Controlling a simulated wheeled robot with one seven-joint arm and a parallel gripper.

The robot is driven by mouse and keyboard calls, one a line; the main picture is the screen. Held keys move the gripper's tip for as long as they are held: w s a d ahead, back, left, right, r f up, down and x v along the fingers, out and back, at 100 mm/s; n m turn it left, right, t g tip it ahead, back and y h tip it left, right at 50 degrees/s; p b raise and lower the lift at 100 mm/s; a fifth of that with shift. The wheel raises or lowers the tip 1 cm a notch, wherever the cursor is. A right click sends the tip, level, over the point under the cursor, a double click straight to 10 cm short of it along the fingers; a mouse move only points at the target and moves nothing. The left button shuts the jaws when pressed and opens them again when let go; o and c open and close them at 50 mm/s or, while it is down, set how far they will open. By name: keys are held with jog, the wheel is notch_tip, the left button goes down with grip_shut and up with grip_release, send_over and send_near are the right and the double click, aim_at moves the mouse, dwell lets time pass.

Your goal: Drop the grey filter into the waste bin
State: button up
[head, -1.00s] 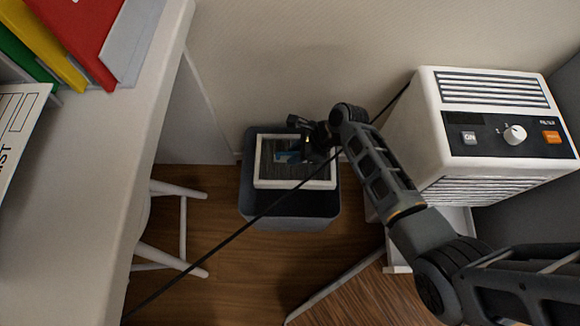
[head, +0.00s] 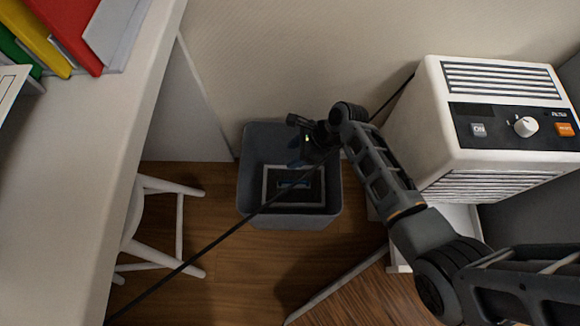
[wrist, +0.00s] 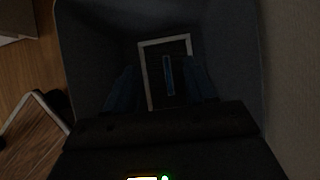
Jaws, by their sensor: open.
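The grey filter (head: 268,187), a flat panel with a pale frame and a blue strip in its middle, is down inside the dark grey waste bin (head: 251,150). In the wrist view the filter (wrist: 146,78) lies below my gripper, within the bin walls (wrist: 238,60). My gripper (head: 300,163) is open and empty over the bin opening, apart from the filter. Its bluish fingers (wrist: 160,90) show on both sides of the filter's blue strip in the dim wrist view. My arm hides part of the bin's right side.
A white appliance (head: 440,165) with a knob and buttons stands at the right. A black cable (head: 215,245) runs across in front of the bin. A white table (head: 90,150) with folders and a white chair (head: 165,255) are at the left. The wall is close behind the bin.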

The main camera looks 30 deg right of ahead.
jog(key=p+v, duration=0.3)
jog(key=v, duration=0.4)
jog(key=shift+s+d+r, duration=0.15)
jog(key=shift+d+r, duration=0.05)
jog(key=shift+r, duration=0.1)
dwell(0.3)
